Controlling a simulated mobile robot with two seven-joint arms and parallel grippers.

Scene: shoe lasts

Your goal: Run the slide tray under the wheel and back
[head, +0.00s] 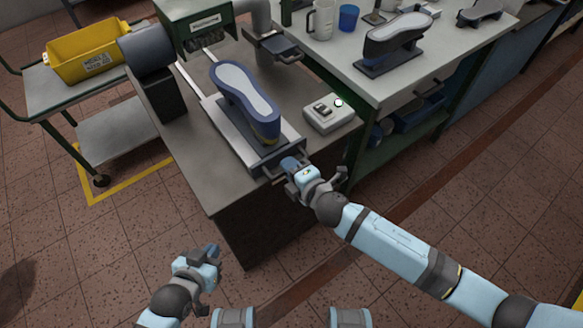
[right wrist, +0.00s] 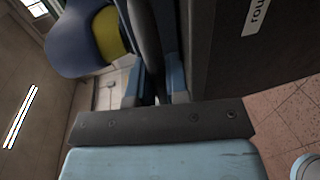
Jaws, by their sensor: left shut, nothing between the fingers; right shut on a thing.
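The slide tray (head: 292,138) lies on its rails on the bench. It carries a blue shoe (head: 262,122) with a grey sole facing up. The shoe also shows blue and yellow in the right wrist view (right wrist: 75,45). My right gripper (head: 289,166) is shut on the tray's handle at the near end; the dark handle bar (right wrist: 147,45) runs between its fingers in the right wrist view. The wheel seems to sit under the green machine hood (head: 205,24), beyond the shoe's far end, mostly hidden. My left gripper (head: 213,254) is shut and empty, below the bench's front.
A white switch box (head: 330,114) stands on the bench right of the tray. A yellow bin (head: 90,52) is on a cart at left. Another bench at right holds a shoe on a stand (head: 396,35), a mug (head: 320,20) and a blue cup (head: 348,17).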

